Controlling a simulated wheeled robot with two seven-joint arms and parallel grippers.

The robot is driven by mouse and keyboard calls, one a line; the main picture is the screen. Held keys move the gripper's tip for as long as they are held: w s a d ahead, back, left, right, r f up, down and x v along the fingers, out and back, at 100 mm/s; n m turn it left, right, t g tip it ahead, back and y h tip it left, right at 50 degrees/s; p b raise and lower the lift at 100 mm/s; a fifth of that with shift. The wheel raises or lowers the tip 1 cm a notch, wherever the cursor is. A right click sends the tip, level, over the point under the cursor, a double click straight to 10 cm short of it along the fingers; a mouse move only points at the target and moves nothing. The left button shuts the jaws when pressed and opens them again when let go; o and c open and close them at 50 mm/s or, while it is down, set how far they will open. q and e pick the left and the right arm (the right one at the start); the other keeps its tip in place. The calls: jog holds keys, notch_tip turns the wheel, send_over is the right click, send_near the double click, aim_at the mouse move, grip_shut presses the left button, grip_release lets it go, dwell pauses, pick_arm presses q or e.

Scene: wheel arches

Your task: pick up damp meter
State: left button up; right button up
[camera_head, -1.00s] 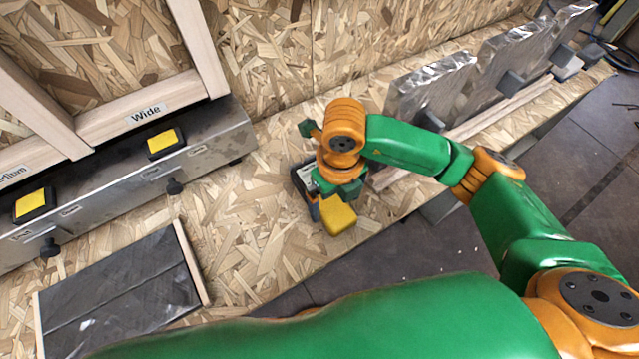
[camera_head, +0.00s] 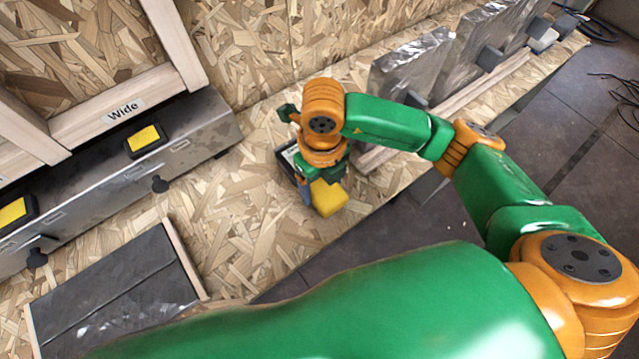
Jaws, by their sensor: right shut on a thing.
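The damp meter (camera_head: 328,199), a yellow and dark handheld device with a bluish side, is at the front part of the chipboard bench, partly under my right gripper (camera_head: 322,172). My right gripper points down and is shut on it. The hand and wrist hide the fingertips and much of the meter, so I cannot tell whether it touches the bench. My left gripper is not in view.
A metal ledge (camera_head: 200,135) with yellow-and-black items (camera_head: 146,139) and a "Wide" label (camera_head: 123,111) above stands at left. A dark panel (camera_head: 110,290) lies front left. Wrapped upright panels (camera_head: 410,65) stand at back right. Bare chipboard (camera_head: 235,200) lies left of the meter.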

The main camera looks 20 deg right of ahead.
jog(key=s+d+r, duration=0.1)
jog(key=r, duration=0.1)
jog(key=s+d+r, duration=0.1)
jog(key=r, duration=0.2)
jog(key=s+d+r, duration=0.1)
jog(key=r, duration=0.1)
jog(key=shift+s+d+r, duration=0.1)
jog(key=shift+d+r, duration=0.05)
jog(key=shift+d, duration=0.2)
jog(key=s+d+r+b, duration=0.2)
jog(key=s+d+r, duration=0.2)
jog(key=s+d, duration=0.2)
notch_tip(320, 180, up, 8)
jog(key=p, duration=0.7)
jog(key=shift+s+d+f, duration=0.15)
jog(key=shift+s+d, duration=0.05)
jog(key=shift+s, duration=0.1)
